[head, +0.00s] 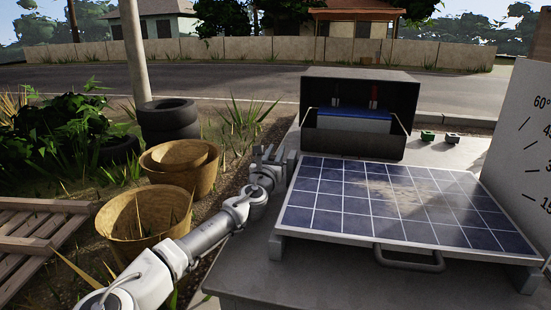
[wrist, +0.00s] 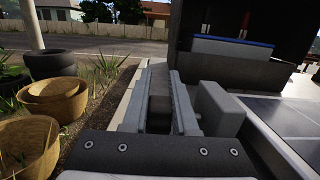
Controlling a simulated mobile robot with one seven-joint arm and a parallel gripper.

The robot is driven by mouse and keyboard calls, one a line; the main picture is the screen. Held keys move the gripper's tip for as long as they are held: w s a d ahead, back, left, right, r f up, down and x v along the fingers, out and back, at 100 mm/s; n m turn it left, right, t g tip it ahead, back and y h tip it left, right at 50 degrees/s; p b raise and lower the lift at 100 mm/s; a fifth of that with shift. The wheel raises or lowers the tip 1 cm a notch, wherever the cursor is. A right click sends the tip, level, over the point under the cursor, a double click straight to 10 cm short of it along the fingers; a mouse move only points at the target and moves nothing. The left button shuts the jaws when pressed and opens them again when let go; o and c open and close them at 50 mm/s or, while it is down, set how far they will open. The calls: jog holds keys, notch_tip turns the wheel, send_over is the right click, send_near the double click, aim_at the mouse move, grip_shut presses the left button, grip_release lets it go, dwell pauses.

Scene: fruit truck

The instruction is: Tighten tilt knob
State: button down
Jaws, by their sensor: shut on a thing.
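A blue gridded solar panel (head: 385,200) lies nearly flat on its frame, with a grey handle (head: 410,260) at its front edge. My gripper (head: 270,155) is at the panel's left side. In the wrist view my gripper (wrist: 160,75) is shut on a dark grey piece, which appears to be the tilt knob (wrist: 158,106). The knob sits between the two fingers and its far end is hard to make out. A grey block (wrist: 215,110) stands just right of the right finger, beside the panel. The knob is hidden in the head view.
An open black box (head: 360,145) with a blue item stands behind the panel. A board with degree marks (head: 525,150) stands at right. Wicker baskets (head: 148,222), stacked tyres (head: 168,120) and a wooden pallet (head: 38,230) lie left of the truck bed.

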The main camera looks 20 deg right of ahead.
dwell(0.3)
jog(key=c, duration=0.7)
grip_release()
jog(key=shift+r, duration=0.25)
jog(key=s+d+r+p, duration=0.6)
jog(key=s+d+r, duration=0.2)
jog(key=r, duration=0.2)
jog(key=shift+d+r, duration=0.3)
